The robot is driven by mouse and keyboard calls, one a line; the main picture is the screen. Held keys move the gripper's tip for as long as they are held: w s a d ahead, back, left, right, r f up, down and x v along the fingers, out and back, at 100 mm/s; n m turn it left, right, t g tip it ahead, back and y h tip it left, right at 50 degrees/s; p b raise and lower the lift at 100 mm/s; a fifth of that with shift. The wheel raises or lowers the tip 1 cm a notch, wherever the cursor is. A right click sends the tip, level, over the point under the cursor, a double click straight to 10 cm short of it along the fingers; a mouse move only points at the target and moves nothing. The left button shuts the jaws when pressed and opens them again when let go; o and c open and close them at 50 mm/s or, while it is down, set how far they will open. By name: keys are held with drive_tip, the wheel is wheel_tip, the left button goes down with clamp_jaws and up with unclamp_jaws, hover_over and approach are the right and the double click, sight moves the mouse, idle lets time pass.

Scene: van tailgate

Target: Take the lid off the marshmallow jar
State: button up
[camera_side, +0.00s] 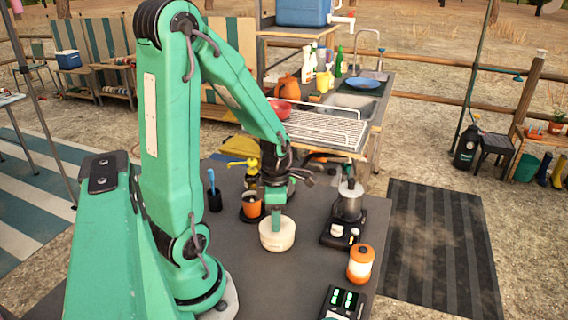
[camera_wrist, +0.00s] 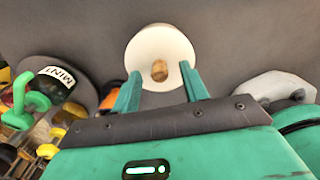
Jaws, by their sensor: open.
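The cream-white round jar (camera_side: 277,240) stands on the dark tabletop, directly below my gripper (camera_side: 277,222). In the wrist view its round white lid (camera_wrist: 145,50) shows from above, with a small wooden knob (camera_wrist: 160,70) at its middle. My gripper (camera_wrist: 162,84) is open; its two green fingers are apart, one on each side of the lid's near part. The knob lies ahead of and between the fingertips, with no finger visibly closed on it. Whether the fingers touch the lid cannot be told. The arm hides part of the jar's top in the side view.
An orange-topped container (camera_side: 360,264) stands right of the jar. A small stove with a metal pot (camera_side: 348,202) is behind it. An orange cup (camera_side: 251,205) and a dark holder (camera_side: 214,201) stand to the left. A mint-labelled container (camera_wrist: 62,82) is left in the wrist view.

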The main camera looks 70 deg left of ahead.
drive_tip(key=shift+f, duration=0.25)
idle(0.3)
clamp_jaws()
